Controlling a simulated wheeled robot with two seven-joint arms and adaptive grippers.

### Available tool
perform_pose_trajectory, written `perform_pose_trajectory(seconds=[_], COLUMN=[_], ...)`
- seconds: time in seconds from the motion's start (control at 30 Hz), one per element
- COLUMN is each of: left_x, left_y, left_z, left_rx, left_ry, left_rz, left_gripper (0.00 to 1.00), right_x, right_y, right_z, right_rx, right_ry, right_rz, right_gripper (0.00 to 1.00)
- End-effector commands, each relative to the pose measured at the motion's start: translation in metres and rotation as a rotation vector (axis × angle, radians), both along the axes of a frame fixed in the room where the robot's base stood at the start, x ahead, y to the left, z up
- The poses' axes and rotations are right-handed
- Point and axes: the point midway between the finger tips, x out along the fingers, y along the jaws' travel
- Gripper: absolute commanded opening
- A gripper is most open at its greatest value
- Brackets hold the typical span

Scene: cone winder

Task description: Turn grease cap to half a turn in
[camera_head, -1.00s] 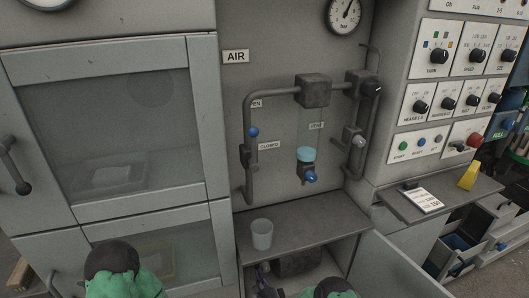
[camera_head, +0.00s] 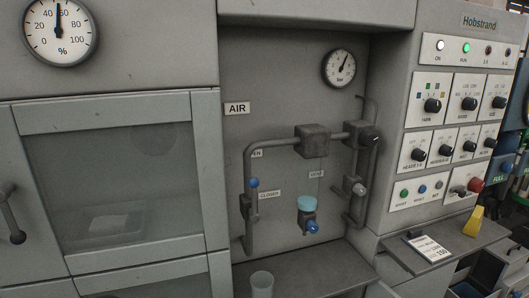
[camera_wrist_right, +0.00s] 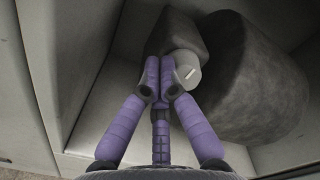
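The grease cap, which I take to be the round light-grey cap (camera_wrist_right: 188,72) with a pale bar mark on its face, shows in the right wrist view. It sits against a dark grey block, beside a large dark rounded body. My right gripper (camera_wrist_right: 161,66) has purple fingers, with the tips drawn close together just left of the cap. The right fingertip overlaps the cap's left edge in the picture; I cannot tell whether they touch. Nothing is seen held between the tips. The cap is not in the head view. My left gripper is in neither current view.
Pale cabinet walls (camera_wrist_right: 85,75) stand close on the left of the gripper. The large dark body (camera_wrist_right: 255,85) blocks the right. In the head view a shelf (camera_head: 325,268) holds a translucent cup (camera_head: 262,284), below a pipe and a blue-topped valve (camera_head: 310,205).

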Motion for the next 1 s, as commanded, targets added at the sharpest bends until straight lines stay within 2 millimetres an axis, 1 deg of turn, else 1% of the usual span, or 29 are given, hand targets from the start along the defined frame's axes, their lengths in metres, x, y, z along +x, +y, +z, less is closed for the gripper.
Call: perform_pose_trajectory(seconds=[0.73,1.0], left_x=[0.000,0.000], left_y=[0.000,0.000], left_z=[0.000,0.000], left_rx=[0.000,0.000], left_ry=[0.000,0.000], left_rz=[0.000,0.000], left_gripper=[0.40,0.40], right_x=[0.006,0.006], right_y=[-0.012,-0.016], right_z=[0.018,0.019], right_rx=[0.001,-0.001], right_ry=[-0.006,0.002], right_rz=[-0.016,-0.015], right_gripper=[0.00,0.00])
